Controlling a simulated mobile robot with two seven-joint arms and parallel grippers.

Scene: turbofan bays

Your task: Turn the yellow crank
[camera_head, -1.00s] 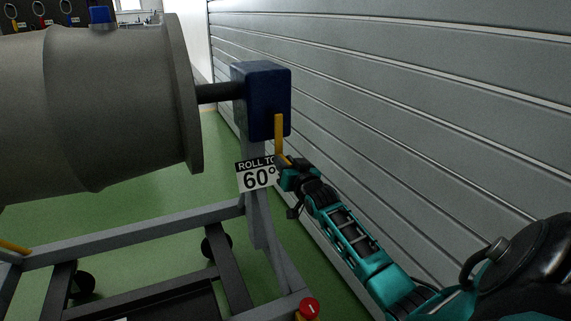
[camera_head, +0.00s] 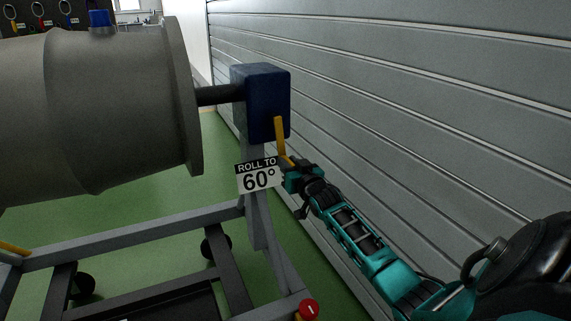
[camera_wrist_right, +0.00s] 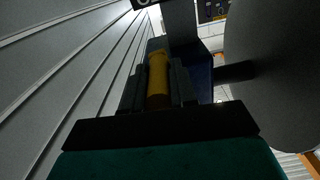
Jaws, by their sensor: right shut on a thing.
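The yellow crank (camera_head: 280,137) hangs from the front of a dark blue gearbox (camera_head: 266,100), its arm tilted slightly with the lower end toward the right. My right gripper (camera_head: 289,170) is at the crank's lower end. In the right wrist view the crank's yellow handle (camera_wrist_right: 158,78) lies between the two dark fingers of my right gripper (camera_wrist_right: 158,88), which is shut on it. The gearbox shows behind the fingers there (camera_wrist_right: 200,82). A "ROLL TO 60°" sign (camera_head: 259,175) is just left of the gripper. My left gripper is not in view.
A large grey engine casing (camera_head: 95,110) joins the gearbox by a dark shaft (camera_head: 219,94). A grey wheeled stand frame (camera_head: 140,233) is below, with a red button (camera_head: 309,308) near it. A ribbed grey wall (camera_head: 420,120) runs close along the right.

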